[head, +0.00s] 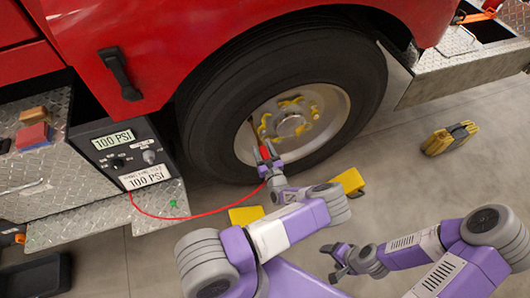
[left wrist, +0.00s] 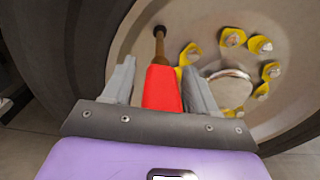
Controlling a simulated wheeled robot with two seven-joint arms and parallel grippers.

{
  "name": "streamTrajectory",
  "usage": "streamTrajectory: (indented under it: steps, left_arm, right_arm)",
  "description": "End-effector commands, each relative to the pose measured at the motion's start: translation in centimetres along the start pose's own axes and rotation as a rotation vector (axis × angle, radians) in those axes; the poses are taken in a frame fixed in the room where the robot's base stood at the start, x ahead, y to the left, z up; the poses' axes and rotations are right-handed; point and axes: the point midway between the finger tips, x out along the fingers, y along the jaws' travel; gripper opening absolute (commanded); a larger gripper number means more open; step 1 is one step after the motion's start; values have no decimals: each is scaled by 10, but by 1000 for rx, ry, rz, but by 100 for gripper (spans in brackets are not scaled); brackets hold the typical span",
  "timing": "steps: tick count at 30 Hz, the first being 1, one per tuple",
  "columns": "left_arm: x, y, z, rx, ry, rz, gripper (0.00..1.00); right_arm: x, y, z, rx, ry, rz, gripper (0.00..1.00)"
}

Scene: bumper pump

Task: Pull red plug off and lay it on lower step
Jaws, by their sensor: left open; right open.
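The red plug (head: 264,152) is at the truck wheel, and a thin brown stem runs from its far end toward the hub. In the left wrist view the red plug (left wrist: 161,88) lies between the two fingers of my left gripper (left wrist: 158,88). Those fingers stand open on either side of it; whether they touch it I cannot tell. In the head view my left gripper (head: 267,162) is at the wheel's lower rim. My right gripper (head: 334,262) is open and empty, low over the floor. The lower step (head: 105,218) is diamond plate at the left, below the gauge panel.
A red hose (head: 190,217) runs from the gauge panel (head: 125,155), which reads 100 PSI, toward the plug. Yellow chocks (head: 246,215) (head: 349,181) lie by the tyre (head: 215,110). Red and brown blocks (head: 33,136) sit on the upper plate. A yellow-black object (head: 449,138) stands on the right floor.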

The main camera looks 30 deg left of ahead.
Motion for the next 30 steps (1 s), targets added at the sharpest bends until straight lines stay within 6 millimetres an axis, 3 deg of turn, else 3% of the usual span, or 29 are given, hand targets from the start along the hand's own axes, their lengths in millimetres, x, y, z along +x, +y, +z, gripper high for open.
streamTrajectory:
  steps: [24, 30]
  left_arm:
    - [4, 1, 4, -1, -10, 4, 57]
    - [4, 2, 4, -1, -10, 4, 28]
  right_arm:
    - [-3, -1, 0, 0, 0, 0, 69]
    - [-2, -1, 0, 0, 0, 0, 69]
